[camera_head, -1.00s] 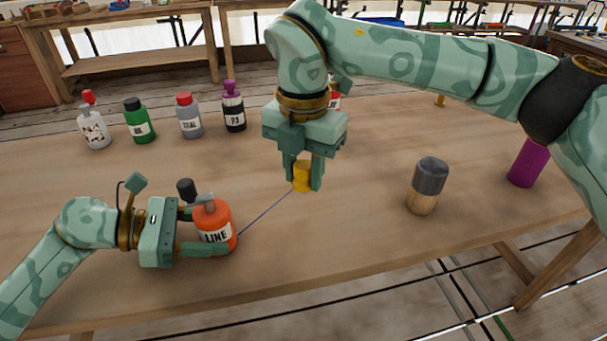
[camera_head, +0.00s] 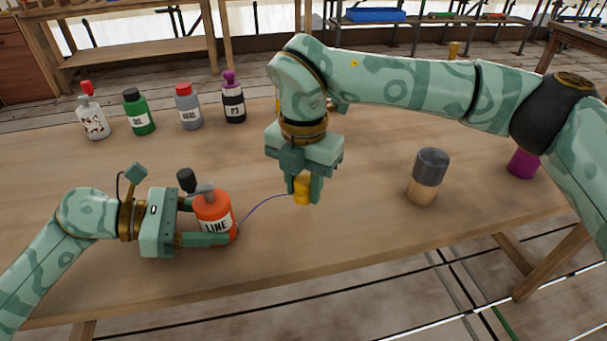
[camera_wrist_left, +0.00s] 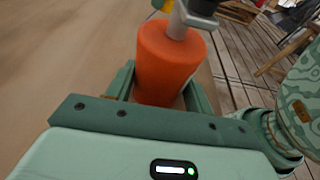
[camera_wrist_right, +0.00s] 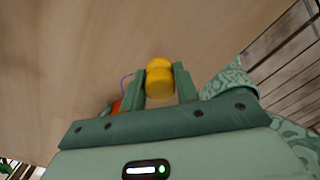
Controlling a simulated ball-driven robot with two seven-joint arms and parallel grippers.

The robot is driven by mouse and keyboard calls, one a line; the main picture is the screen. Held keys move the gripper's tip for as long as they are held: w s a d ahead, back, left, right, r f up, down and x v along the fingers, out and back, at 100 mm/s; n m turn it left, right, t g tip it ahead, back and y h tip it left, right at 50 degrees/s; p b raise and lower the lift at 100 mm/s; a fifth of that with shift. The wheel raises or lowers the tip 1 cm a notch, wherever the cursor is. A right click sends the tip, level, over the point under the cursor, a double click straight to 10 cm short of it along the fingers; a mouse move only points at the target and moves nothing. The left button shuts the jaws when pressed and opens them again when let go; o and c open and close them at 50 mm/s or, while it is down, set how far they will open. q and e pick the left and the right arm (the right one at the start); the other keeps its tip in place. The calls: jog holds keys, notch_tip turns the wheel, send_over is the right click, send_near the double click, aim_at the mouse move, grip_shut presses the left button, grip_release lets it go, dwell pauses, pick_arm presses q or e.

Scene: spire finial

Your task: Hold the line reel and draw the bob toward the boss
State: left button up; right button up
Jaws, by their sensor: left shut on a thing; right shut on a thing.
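The line reel (camera_head: 213,214) is an orange bottle labelled LINE with a grey and black top, standing on the table. My left gripper (camera_head: 208,222) is shut on it from the left, and its orange body also shows between the fingers in the left wrist view (camera_wrist_left: 168,65). The bob (camera_head: 302,190) is a small yellow piece. My right gripper (camera_head: 304,192) is shut on it from above, and it shows between the fingers in the right wrist view (camera_wrist_right: 160,80). A thin blue line (camera_head: 262,200) runs from the reel to the bob, bowed upward and slack. I cannot identify the boss.
Bottles with red (camera_head: 92,112), green (camera_head: 138,112), grey (camera_head: 188,106) and purple-black (camera_head: 233,98) colours stand at the back left. A grey-topped wooden cylinder (camera_head: 428,178) and a purple object (camera_head: 524,162) stand to the right. The table front is clear.

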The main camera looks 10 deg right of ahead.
aim_at(305, 200)
jog(key=shift+f, duration=1.9)
jog(key=shift+d, duration=0.1)
jog(key=shift+w+d, duration=0.15)
jog(key=shift+d, duration=6.75)
jog(key=shift+a, duration=0.15)
jog(key=shift+a+f, duration=0.15)
jog(key=shift+a, duration=0.3)
jog(key=shift+f, duration=0.35)
jog(key=o, duration=1)
jog(key=shift+o, duration=0.2)
